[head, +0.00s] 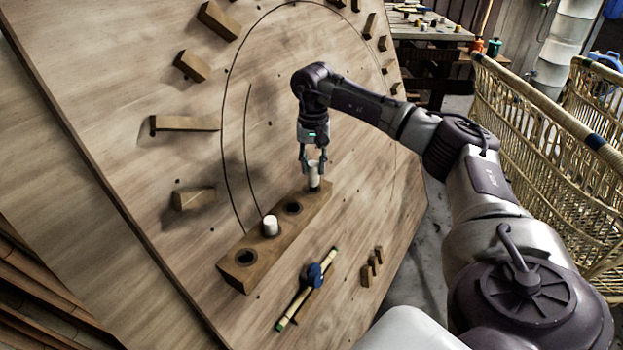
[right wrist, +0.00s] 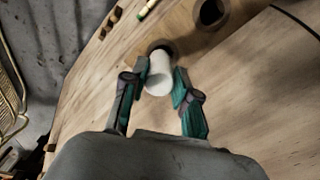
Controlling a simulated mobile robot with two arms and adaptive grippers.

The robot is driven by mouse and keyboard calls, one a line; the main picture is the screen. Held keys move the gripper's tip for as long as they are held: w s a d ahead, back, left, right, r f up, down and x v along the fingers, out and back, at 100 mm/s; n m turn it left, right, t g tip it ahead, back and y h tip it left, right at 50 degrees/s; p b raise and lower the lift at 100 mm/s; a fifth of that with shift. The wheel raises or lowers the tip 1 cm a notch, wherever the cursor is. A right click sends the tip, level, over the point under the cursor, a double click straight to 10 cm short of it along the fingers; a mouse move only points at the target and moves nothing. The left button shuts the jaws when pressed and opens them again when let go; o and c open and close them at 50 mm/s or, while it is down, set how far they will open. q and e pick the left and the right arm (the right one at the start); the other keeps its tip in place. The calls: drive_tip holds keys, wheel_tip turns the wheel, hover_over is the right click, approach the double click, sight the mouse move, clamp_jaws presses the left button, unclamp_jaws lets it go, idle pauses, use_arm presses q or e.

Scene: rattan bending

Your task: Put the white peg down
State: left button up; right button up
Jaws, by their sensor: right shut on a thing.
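The white peg (head: 314,179) is between the fingers of my right gripper (head: 314,166), upright over the far-end hole of the wooden block (head: 233,273). In the right wrist view the white peg (right wrist: 159,77) sits between the green-padded fingertips of the right gripper (right wrist: 161,84). Its far end meets the dark rim of a hole; how deep it reaches in is hard to tell. A second white peg (head: 270,226) stands in another hole of the block. The holes between the two pegs and at the near end are empty. My left gripper is out of view.
The block lies on a large wooden board (head: 150,85) with several wooden blocks around a drawn curve. A bamboo stick with a blue clamp (head: 315,275) lies right of the holed block. A rattan chair (head: 545,130) stands at the right.

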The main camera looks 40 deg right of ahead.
sight(312, 177)
drive_tip(key=shift+w+a+f, duration=0.1)
drive_tip(key=shift+w+f, duration=0.1)
drive_tip(key=shift+f, duration=0.05)
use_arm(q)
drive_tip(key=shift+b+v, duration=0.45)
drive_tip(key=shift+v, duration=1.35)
use_arm(e)
drive_tip(key=shift+f, duration=1.9)
drive_tip(key=shift+f, duration=0.15)
drive_tip(key=o, duration=1)
drive_tip(key=shift+c, duration=0.2)
